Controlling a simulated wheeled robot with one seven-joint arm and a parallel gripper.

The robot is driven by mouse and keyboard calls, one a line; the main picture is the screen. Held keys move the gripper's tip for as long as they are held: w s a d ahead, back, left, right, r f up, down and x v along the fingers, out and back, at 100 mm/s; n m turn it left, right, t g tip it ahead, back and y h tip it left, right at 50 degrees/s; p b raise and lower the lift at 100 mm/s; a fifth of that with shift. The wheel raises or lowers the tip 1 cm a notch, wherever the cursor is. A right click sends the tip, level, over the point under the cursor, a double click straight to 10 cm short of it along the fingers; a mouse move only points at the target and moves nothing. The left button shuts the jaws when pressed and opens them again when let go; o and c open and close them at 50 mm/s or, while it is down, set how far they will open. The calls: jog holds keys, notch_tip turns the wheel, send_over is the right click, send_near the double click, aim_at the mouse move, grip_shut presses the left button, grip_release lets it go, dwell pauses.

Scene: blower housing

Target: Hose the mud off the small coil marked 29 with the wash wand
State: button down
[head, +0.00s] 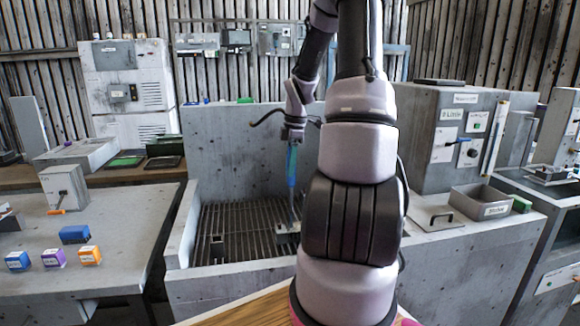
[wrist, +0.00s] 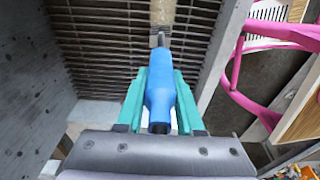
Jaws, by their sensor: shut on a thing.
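My gripper (head: 292,150) hangs over the wash basin, pointing down. In the wrist view my gripper (wrist: 159,85) has its teal fingers shut on both sides of the blue handle of the wash wand (wrist: 159,102). In the head view the wand (head: 291,172) hangs down from the gripper towards the grate. A beige part (wrist: 162,12) shows beyond the handle in the wrist view. A small grey block (head: 287,233) sits low on the grate near the wand's lower end, partly beside my arm. I cannot make out a mark 29 on anything, nor any mud or water.
The concrete basin (head: 178,237) has a high back wall and a slatted grate (head: 245,215). Blue, purple and orange blocks (head: 54,257) stand on the left bench. A grey machine (head: 450,130) and an open metal tray (head: 480,202) are at right. My arm hides the basin's right part.

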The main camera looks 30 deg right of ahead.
jog(key=shift+s+d, duration=0.2)
jog(key=shift+d, duration=0.5)
jog(key=shift+s+d, duration=0.2)
jog(key=shift+d, duration=0.55)
dwell(0.8)
jog(key=shift+s+d, duration=0.25)
jog(key=shift+d, duration=0.35)
jog(key=shift+s+d, duration=0.2)
jog(key=shift+d, duration=0.4)
dwell(0.7)
jog(key=d, duration=0.1)
jog(key=s+d, duration=0.1)
jog(key=shift+d, duration=0.35)
jog(key=shift+w+a, duration=0.1)
jog(key=shift+w, duration=0.05)
dwell(1.2)
